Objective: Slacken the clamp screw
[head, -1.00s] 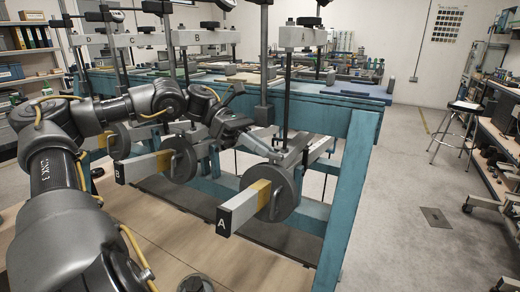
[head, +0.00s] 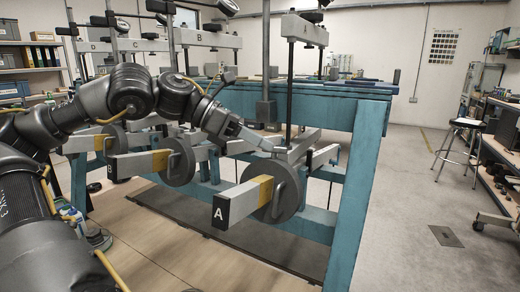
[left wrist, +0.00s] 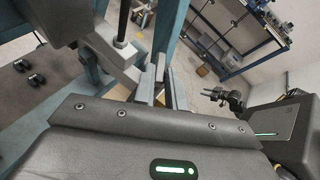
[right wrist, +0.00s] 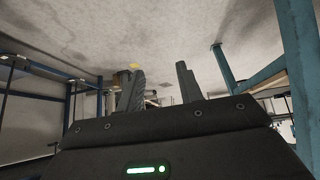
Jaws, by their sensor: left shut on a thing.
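Lever A is a grey bar with a yellow band (head: 262,189) and a black end plate marked A (head: 221,212). A round grey weight (head: 290,203) with a curved handle sits around the bar. My left gripper (head: 278,150) reaches in from the left to just above this weight. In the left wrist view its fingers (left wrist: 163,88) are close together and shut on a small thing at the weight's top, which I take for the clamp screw. The screw itself is hidden by the fingers. My right gripper (right wrist: 158,88) is open and empty, away from the levers.
Lever B (head: 136,165) with its own weight (head: 180,163) stands left of lever A, with another lever beyond. A teal frame post (head: 354,190) stands close on the right. A wooden board (head: 190,240) lies below. A stool (head: 460,140) stands farther right on open floor.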

